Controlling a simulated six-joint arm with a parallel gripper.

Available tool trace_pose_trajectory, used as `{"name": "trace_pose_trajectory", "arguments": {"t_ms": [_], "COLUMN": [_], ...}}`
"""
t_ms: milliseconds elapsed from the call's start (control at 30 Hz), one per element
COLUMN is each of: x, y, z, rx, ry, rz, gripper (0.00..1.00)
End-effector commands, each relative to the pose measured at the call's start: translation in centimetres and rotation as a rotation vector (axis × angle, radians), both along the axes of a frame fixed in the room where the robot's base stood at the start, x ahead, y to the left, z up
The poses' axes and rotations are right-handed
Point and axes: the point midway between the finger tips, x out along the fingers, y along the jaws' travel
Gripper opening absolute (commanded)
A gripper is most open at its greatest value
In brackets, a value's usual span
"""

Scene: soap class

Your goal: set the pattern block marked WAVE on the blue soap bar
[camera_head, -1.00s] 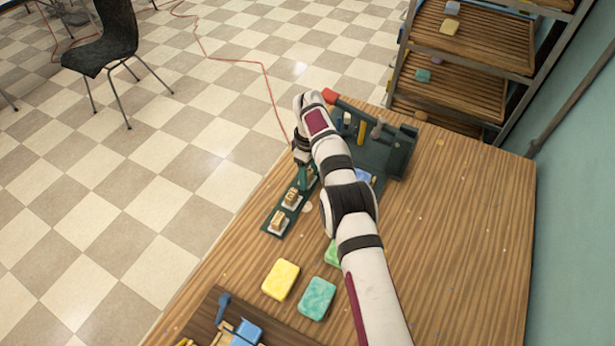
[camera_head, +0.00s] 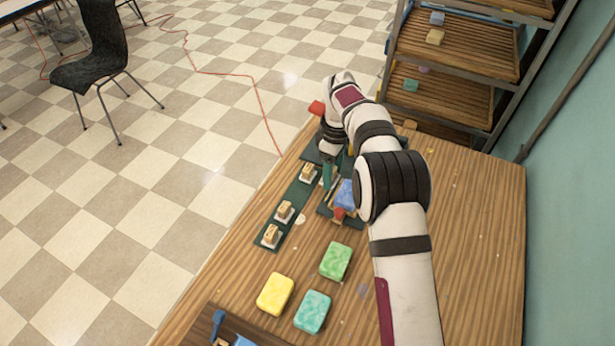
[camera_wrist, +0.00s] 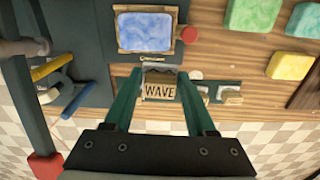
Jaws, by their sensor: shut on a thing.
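My gripper (camera_wrist: 158,78) has green fingers and is shut on the wooden pattern block marked WAVE (camera_wrist: 160,92), whose lettering faces the wrist camera. The block looks raised clear of the surface. In the head view my gripper (camera_head: 328,176) is between the dark green strip and the blue soap bar, and the held block is hidden or too small to make out. The blue soap bar (camera_wrist: 158,30) lies in a framed dark holder, just beyond the block in the wrist view. In the head view the soap bar (camera_head: 345,194) is partly covered by my arm.
Three other blocks stand on the dark green strip (camera_head: 296,194). A red knob (camera_wrist: 189,35) sits beside the soap holder. Green (camera_head: 336,260), yellow (camera_head: 275,294) and teal (camera_head: 312,312) soap bars lie nearer. The table's right side is clear.

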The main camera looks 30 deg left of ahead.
Motion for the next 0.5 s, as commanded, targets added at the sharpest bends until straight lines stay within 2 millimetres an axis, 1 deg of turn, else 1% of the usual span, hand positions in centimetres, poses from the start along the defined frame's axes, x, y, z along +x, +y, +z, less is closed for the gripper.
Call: {"name": "trace_pose_trajectory", "arguments": {"t_ms": [33,133,233,300,367,500], "x": [0.2,0.4,1.8,2.4,2.5,2.4], "y": [-1.1,-2.7,-4.1,-4.6,-4.7,-4.7], "z": [0.7,1.6,2.0,2.1,2.0,0.7], "rx": [0.001,0.001,0.001,0.002,0.001,0.000], "ry": [-0.001,-0.001,-0.001,-0.001,0.000,0.002], "rz": [-0.002,0.000,0.030,0.051,0.055,0.057], "gripper": [0.02,0.02,0.02,0.02,0.02,0.02]}}
